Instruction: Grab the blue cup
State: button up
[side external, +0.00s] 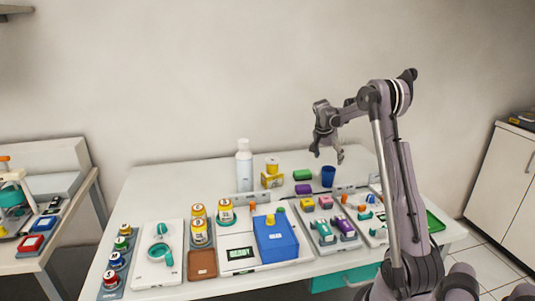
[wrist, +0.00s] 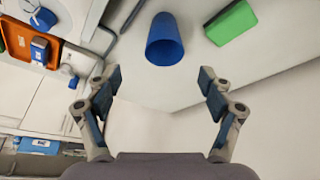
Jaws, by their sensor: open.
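The blue cup (side external: 328,176) stands upright on the white table toward its back right in the side view. In the wrist view the cup (wrist: 164,40) is at the top middle, beyond the fingertips and between their lines. My gripper (side external: 327,158) is above the table close to the cup in the side view. In the wrist view my gripper (wrist: 160,80) has its two fingers spread wide with nothing between them. The cup is apart from both fingers.
A green block (wrist: 231,22) lies beside the cup; it also shows in the side view (side external: 303,175). Trays with small items fill the table's front.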

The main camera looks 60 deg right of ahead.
aim_at(329, 170)
jog(key=shift+w+x, duration=0.15)
jog(key=shift+x, duration=2)
jog(key=shift+w+x, duration=0.15)
jog(key=shift+x, duration=2)
jog(key=shift+d, duration=0.15)
jog(key=shift+c, duration=0.3)
jog(key=c, duration=0.9)
